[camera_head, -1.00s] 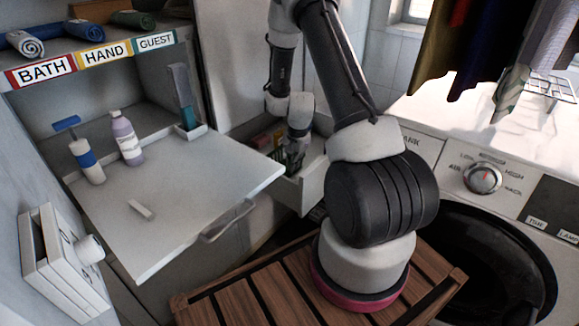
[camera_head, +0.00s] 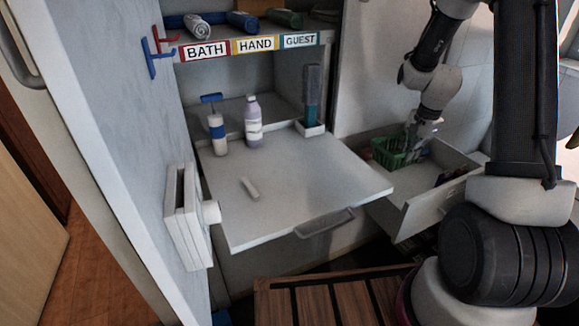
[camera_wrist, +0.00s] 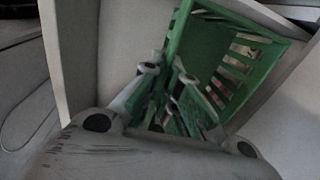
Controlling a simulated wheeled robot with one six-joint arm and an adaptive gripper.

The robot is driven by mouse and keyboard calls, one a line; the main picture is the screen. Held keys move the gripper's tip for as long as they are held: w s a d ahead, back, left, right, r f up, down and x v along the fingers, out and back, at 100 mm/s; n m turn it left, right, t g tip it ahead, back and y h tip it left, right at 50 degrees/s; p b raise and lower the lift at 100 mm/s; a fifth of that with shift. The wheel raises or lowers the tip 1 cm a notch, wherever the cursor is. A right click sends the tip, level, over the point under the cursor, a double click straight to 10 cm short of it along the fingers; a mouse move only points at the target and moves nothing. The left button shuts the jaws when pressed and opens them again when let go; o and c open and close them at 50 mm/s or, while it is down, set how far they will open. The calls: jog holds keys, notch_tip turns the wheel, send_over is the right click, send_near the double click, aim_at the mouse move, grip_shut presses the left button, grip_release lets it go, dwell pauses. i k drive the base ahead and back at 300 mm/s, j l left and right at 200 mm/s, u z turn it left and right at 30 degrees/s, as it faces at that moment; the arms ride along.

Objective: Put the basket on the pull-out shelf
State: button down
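The green slotted basket (camera_head: 392,152) sits in the open drawer (camera_head: 428,208), at its left back part. My gripper (camera_head: 428,130) reaches down into the drawer at the basket's right side. In the wrist view the basket (camera_wrist: 222,62) has its slotted wall to the right, and my gripper's fingers (camera_wrist: 168,85) overlap it, with green showing between and beside them. Whether they are closed on it is unclear. The pull-out shelf (camera_head: 290,185) is extended, left of the drawer, with a handle on its front edge.
A small white bar (camera_head: 250,187) lies mid-left. The shelf's right and front are bare. A wooden slatted bench (camera_head: 330,300) is below.

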aim_at(331, 177)
jog(key=k, duration=1.5)
